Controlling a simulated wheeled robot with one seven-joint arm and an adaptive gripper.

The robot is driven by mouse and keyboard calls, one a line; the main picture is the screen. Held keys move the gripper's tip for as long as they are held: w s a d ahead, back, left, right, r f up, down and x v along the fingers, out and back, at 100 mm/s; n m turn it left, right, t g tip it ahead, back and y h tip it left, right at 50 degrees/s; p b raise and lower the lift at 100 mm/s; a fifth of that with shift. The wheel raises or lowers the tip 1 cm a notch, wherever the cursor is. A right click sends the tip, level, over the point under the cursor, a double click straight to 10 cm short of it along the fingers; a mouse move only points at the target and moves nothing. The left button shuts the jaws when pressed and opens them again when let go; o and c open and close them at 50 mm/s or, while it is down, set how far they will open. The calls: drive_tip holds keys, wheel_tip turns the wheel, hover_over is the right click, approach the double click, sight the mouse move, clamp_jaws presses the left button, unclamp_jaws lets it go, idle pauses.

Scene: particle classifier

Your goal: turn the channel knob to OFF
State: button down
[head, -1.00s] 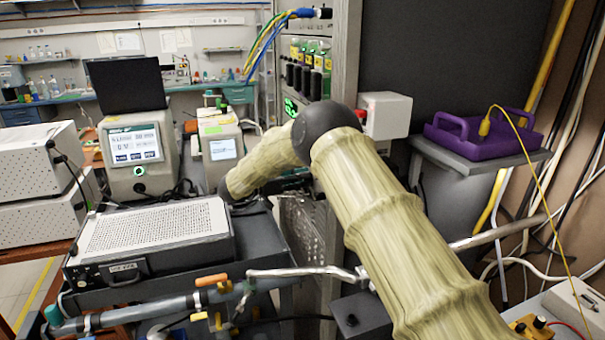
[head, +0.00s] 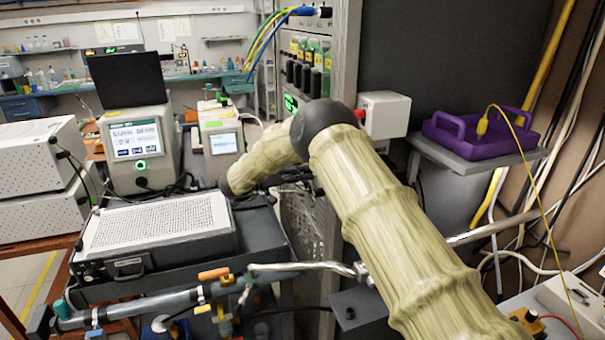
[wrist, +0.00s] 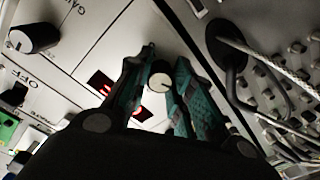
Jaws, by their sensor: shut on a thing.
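In the wrist view my gripper (wrist: 160,88) has its two teal and black fingers on either side of a small knob (wrist: 160,80) with a pale face and a dark mark. The fingers are closed on this knob, which sits on a light instrument panel (wrist: 110,20). The word OFF (wrist: 42,88) is printed on the panel at the left, beside another dark knob (wrist: 14,94). I cannot read any label by the gripped knob. In the head view my arm hides the gripper and the knob.
A larger black knob (wrist: 35,38) stands at the upper left of the panel. A red lit display (wrist: 100,84) is just left of the fingers. Cables and a dark round fitting (wrist: 228,38) crowd the right side. In the head view a metal rack post (head: 346,50) stands close behind my arm.

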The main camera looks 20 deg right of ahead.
drive_tip(key=shift+r, duration=0.2)
drive_tip(key=c, duration=1.2)
unclamp_jaws()
drive_tip(key=shift+w, duration=0.1)
drive_tip(key=shift+f, duration=0.1)
drive_tip(key=a, duration=1.2)
drive_tip(key=shift+s, duration=0.25)
